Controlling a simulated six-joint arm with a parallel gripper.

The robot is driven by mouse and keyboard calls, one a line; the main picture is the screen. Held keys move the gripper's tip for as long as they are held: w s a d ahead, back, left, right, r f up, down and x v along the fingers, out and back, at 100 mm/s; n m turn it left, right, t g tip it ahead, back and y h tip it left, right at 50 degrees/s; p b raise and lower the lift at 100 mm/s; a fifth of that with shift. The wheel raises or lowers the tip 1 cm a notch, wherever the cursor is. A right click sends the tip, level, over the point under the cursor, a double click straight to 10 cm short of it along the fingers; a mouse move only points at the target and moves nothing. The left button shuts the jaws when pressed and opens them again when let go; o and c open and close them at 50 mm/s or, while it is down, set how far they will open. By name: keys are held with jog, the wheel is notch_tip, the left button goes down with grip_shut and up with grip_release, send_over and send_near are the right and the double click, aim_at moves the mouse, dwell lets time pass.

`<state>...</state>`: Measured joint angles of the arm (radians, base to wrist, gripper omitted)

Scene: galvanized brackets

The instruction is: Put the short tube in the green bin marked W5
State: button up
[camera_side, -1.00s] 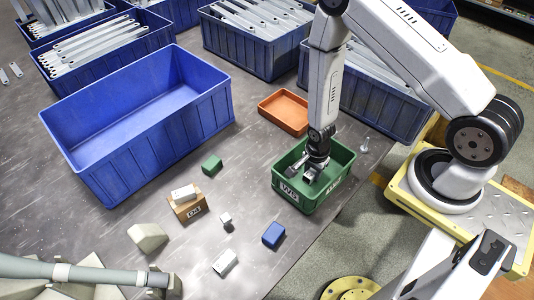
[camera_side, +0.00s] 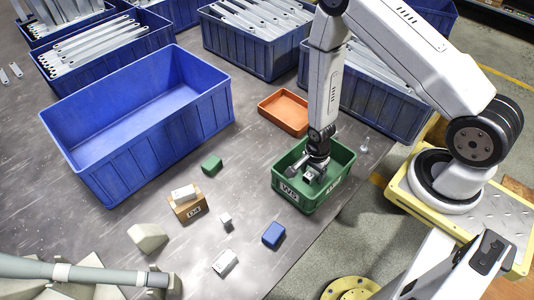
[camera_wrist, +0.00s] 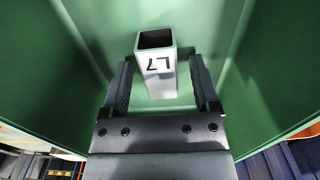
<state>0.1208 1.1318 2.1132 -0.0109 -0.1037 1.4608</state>
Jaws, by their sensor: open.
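The green bin marked W5 (camera_side: 290,191) stands near the right edge of the table. My gripper (camera_side: 314,173) points down into it. In the wrist view the short tube (camera_wrist: 158,76), a light grey square hollow piece marked L7, is inside the green bin (camera_wrist: 55,60). It sits between my two open fingers, with a gap visible on each side. Its open end faces the camera. In the side view the tube is hard to tell apart from the gripper.
An orange tray (camera_side: 284,111) lies just behind the bin. A large empty blue bin (camera_side: 150,150) stands at left. Blue bins of metal strips line the back. Loose blocks, including a blue block (camera_side: 273,235) and a brown block marked D4 (camera_side: 187,207), lie in front and left.

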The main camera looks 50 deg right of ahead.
notch_tip(320, 180, up, 12)
dwell(1.1)
jog(key=shift+r, duration=0.15)
dwell(0.4)
notch_tip(320, 180, up, 7)
jog(key=n+t, duration=0.1)
jog(key=n, duration=0.6)
send_over(312, 172)
jog(key=a, duration=0.1)
notch_tip(312, 172, up, 9)
jog(key=s+a+n+t, duration=0.1)
jog(key=a+n, duration=0.1)
jog(key=n, duration=0.9)
jog(key=shift+a+r+t, duration=0.15)
jog(key=shift+r+t, duration=0.05)
jog(key=shift+t, duration=0.1)
